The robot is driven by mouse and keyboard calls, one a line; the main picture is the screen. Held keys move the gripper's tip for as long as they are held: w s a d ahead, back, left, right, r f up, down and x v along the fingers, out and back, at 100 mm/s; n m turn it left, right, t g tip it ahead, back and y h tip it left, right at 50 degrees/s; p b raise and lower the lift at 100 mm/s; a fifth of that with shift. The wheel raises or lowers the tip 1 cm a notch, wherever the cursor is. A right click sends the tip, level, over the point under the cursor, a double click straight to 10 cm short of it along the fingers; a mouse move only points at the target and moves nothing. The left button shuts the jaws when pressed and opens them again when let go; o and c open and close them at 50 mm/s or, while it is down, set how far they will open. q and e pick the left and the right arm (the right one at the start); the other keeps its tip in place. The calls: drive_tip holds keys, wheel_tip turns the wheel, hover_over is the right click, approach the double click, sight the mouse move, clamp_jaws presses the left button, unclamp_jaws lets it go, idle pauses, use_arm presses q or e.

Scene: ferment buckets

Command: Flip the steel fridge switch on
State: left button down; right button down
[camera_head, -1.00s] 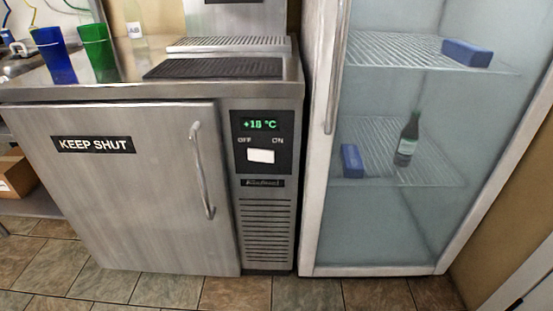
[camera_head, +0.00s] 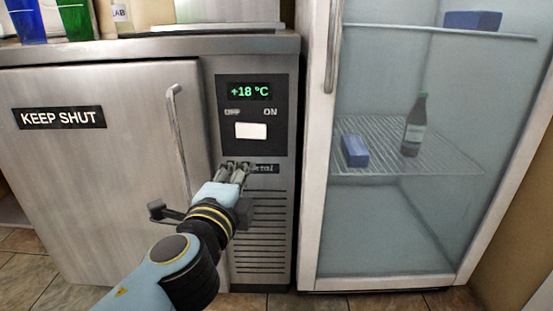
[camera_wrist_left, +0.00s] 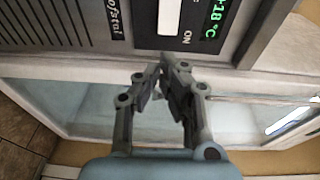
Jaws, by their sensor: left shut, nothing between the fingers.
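The steel fridge (camera_head: 110,170) is a low cabinet with a shut door labelled KEEP SHUT. Its black control panel (camera_head: 230,148) shows a green +18 °C readout (camera_head: 249,91). The white switch (camera_head: 251,130) sits below the OFF and ON labels; which way it is tipped I cannot tell. My left gripper (camera_head: 236,168) is shut and empty, a little below and left of the switch, in front of the nameplate. In the left wrist view the switch (camera_wrist_left: 170,17) is beyond the fingertips (camera_wrist_left: 163,68), apparently apart from them. My right gripper is not in view.
The fridge's vertical door handle (camera_head: 178,140) is just left of my left gripper. A glass-door fridge (camera_head: 312,200) stands close on the right, holding a bottle (camera_head: 414,128) and blue boxes (camera_head: 355,151). Blue (camera_head: 27,20) and green (camera_head: 75,18) cups stand on the counter.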

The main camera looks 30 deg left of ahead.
sight(260, 131)
use_arm(q)
drive_tip(key=shift+r, duration=0.75)
drive_tip(key=shift+a, duration=0.1)
drive_tip(key=x, duration=1.2)
drive_tip(key=shift+w+a, duration=0.15)
drive_tip(key=shift+w, duration=0.15)
drive_tip(key=shift+w+a, duration=0.25)
drive_tip(key=shift+w, duration=0.4)
